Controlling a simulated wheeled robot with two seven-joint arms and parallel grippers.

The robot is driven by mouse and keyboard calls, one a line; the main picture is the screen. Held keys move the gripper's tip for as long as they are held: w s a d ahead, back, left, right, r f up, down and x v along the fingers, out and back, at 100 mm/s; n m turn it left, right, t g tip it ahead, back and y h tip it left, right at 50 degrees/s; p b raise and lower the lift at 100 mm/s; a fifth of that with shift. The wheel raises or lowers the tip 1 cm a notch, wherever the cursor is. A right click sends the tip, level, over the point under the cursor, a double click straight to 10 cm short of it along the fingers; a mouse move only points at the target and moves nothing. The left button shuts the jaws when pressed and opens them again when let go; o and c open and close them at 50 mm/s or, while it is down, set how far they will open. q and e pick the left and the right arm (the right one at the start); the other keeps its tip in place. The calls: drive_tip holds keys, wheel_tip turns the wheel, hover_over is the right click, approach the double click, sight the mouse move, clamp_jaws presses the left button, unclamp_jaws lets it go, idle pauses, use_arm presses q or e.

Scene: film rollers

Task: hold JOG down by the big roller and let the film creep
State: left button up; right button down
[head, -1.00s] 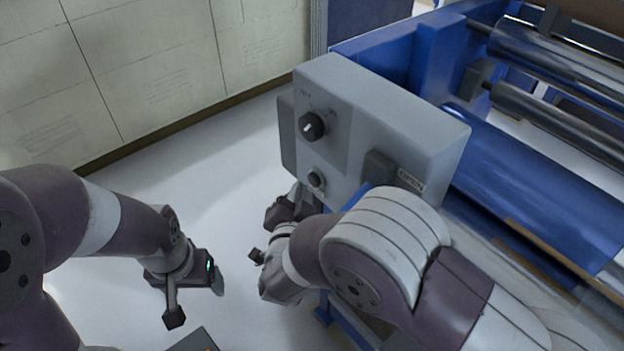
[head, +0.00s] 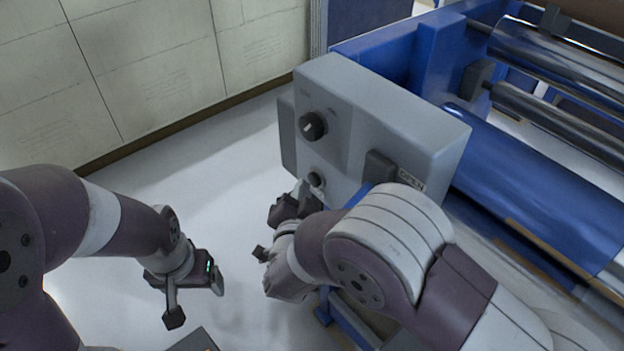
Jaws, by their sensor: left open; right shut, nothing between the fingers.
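A grey control box (head: 385,125) stands at the end of the roller machine. Its face carries a black rotary knob (head: 313,126) and a smaller round dark control (head: 316,180) below it. I cannot read a JOG label on either. A big blue roller (head: 540,185) lies to the right of the box. My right gripper (head: 301,190) is shut and empty, its tip close beside the smaller control; I cannot tell whether it touches. My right forearm hides the lower box. My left gripper (head: 197,300) is open and empty over the floor, apart from the machine.
A dark block beside an OPEN label (head: 411,180) sits on the box's lower right. Shiny metal rollers (head: 555,55) lie behind the blue roller. A pale panelled wall (head: 150,60) stands at the left. The white floor (head: 225,190) between wall and box is clear.

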drive_tip(key=shift+w+d, duration=0.3)
drive_tip(key=shift+d, duration=0.05)
idle(0.4)
drive_tip(key=shift+s+a, duration=0.1)
drive_tip(key=shift+a, duration=0.05)
idle(2.8)
drive_tip(key=shift+s+a, duration=0.4)
drive_tip(key=shift+a, duration=0.15)
drive_tip(key=shift+s+a, duration=0.75)
drive_tip(key=shift+a, duration=0.3)
drive_tip(key=shift+s+a, duration=0.75)
drive_tip(key=shift+a, duration=0.25)
